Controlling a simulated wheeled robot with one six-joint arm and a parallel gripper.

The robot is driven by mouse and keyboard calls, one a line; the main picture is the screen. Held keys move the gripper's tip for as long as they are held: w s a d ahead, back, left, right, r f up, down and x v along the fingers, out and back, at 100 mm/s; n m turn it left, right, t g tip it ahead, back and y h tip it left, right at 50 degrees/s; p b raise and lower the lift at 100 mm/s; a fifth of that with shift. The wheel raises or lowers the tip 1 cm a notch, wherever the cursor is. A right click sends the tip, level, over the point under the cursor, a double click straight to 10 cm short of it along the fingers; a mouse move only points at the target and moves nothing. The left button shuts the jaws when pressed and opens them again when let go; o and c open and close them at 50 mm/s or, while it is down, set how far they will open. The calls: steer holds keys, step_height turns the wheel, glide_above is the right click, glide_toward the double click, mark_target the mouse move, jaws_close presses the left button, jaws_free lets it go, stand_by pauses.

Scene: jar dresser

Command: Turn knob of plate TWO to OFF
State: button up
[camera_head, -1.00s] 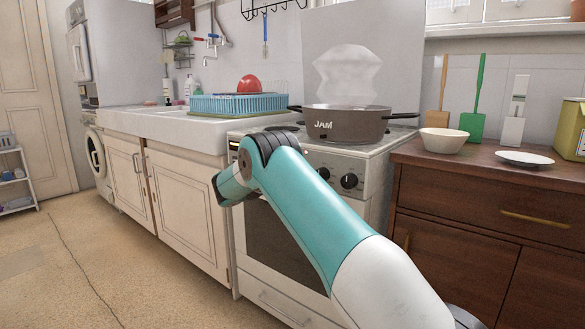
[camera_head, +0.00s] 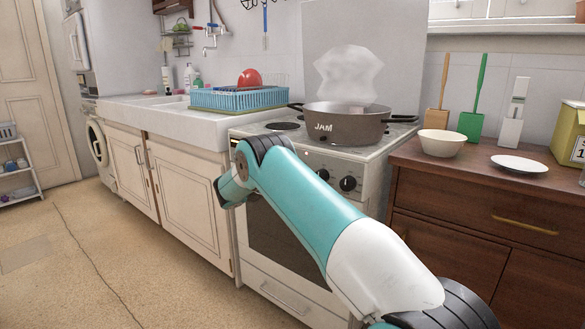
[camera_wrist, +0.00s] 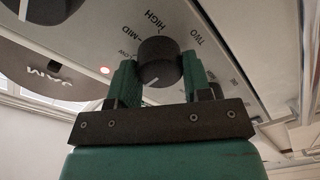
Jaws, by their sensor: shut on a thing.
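The dark round knob (camera_wrist: 157,60) on the stove panel has the label TWO beside it in the wrist view. HIGH, MID and LOW are printed around its upper and left sides. A white mark at its lower edge points toward the bottom of the picture. My gripper (camera_wrist: 160,76) has one green finger on each side of the knob and is shut on it. The dark gripper bar covers the panel below the knob, and no OFF label can be read. In the head view my arm hides the gripper and part of the stove (camera_head: 279,226).
A steaming JAM pot (camera_head: 345,125) stands on the stove top. Another knob (camera_wrist: 35,8) is at the upper left. A wooden dresser (camera_head: 480,190) with bowl and plate stands right of the stove.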

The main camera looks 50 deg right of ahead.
steer(key=shift+r, duration=0.1)
stand_by(0.4)
steer(key=o, duration=0.9)
